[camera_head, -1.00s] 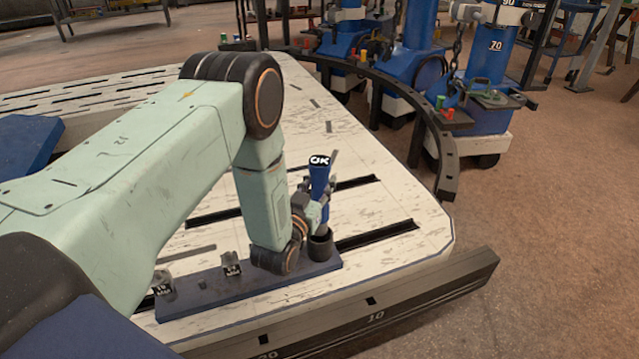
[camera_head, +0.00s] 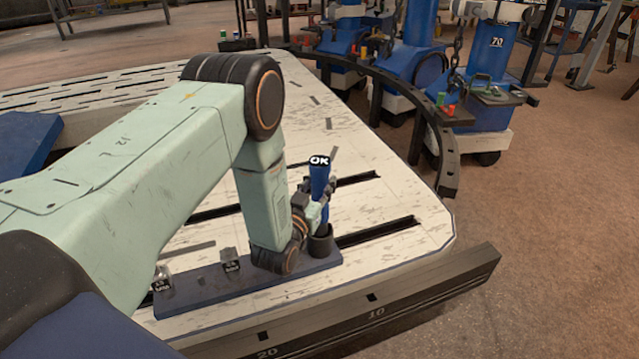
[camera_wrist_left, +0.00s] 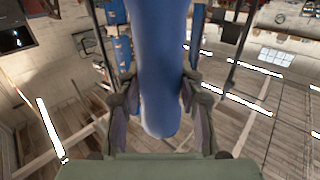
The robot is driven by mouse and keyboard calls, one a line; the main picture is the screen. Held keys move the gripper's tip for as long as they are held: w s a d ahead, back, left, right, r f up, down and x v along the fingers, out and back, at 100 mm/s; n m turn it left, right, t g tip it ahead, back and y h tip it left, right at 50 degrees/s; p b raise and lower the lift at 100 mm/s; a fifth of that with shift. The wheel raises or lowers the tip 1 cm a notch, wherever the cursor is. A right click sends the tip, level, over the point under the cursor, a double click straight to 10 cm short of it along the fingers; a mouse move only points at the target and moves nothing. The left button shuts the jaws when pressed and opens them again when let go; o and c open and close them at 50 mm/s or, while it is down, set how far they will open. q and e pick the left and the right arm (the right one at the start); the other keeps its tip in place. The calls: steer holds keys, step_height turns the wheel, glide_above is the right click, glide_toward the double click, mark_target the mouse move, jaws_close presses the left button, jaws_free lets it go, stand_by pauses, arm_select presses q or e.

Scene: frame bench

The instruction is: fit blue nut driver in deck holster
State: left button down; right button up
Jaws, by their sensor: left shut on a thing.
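The blue nut driver (camera_head: 320,184) stands upright, its end with a white OK label on top. My left gripper (camera_head: 324,198) is shut on its blue handle; in the left wrist view the handle (camera_wrist_left: 160,70) sits between both fingers (camera_wrist_left: 158,105). The nut driver's lower end is at the black round deck holster (camera_head: 321,241), at the right end of a dark blue base plate (camera_head: 220,287). The lower end is hidden by the holster rim, so how deep it sits cannot be told. My right gripper is not in view.
Two small labelled blocks stand on the blue plate, one at its middle (camera_head: 230,260) and one at its left end (camera_head: 162,280). The pale slotted deck (camera_head: 390,215) is clear to the right. A dark curved rail (camera_head: 425,135) and blue machines (camera_head: 485,70) stand beyond.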

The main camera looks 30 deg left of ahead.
arm_select(q)
steer(key=shift+f+b, duration=2.8)
steer(key=shift+f, duration=0.8)
steer(key=c, duration=0.9)
jaws_free()
steer(key=shift+o, duration=0.6)
steer(key=shift+f, duration=0.1)
steer(key=shift+s+f, duration=0.1)
steer(key=s+d, duration=0.1)
steer(key=s, duration=1)
steer(key=shift+s, duration=0.4)
